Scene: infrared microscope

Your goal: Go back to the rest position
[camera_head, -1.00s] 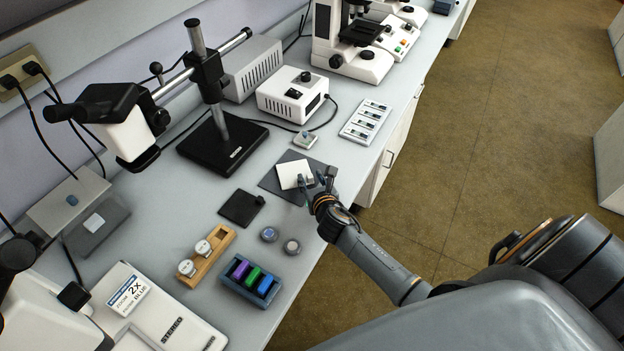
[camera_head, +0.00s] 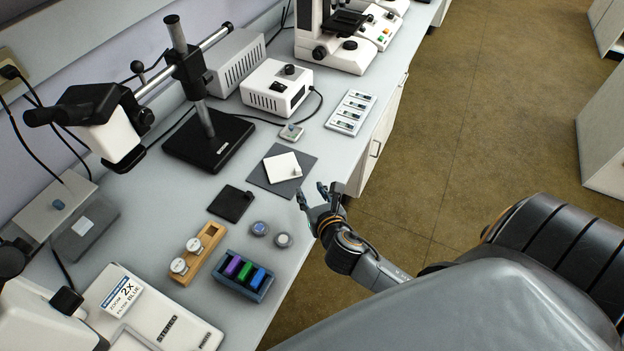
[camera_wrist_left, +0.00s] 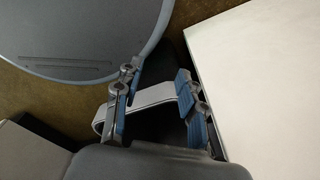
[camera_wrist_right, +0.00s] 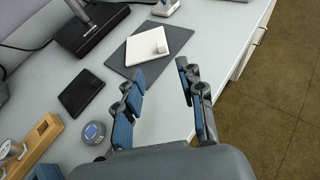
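My right gripper (camera_head: 318,193) is open and empty near the bench's front edge, short of the dark grey mat. In the right wrist view its blue-padded fingers (camera_wrist_right: 162,88) are spread with nothing between them. A white square plate (camera_head: 282,166) with a small pale block at its corner lies on the dark mat (camera_head: 309,162); the plate also shows in the right wrist view (camera_wrist_right: 150,44). My left gripper is outside the head view. In the left wrist view its fingers (camera_wrist_left: 157,100) stand apart, with a pale curved band behind them and nothing held.
The bench (camera_head: 190,293) holds a microscope on a boom stand (camera_head: 206,142), a white control box (camera_head: 276,88), a slide tray (camera_head: 350,112), a wooden holder (camera_head: 206,250) and a blue rack (camera_head: 243,275) with coloured blocks. The floor (camera_head: 470,120) right of the bench is clear.

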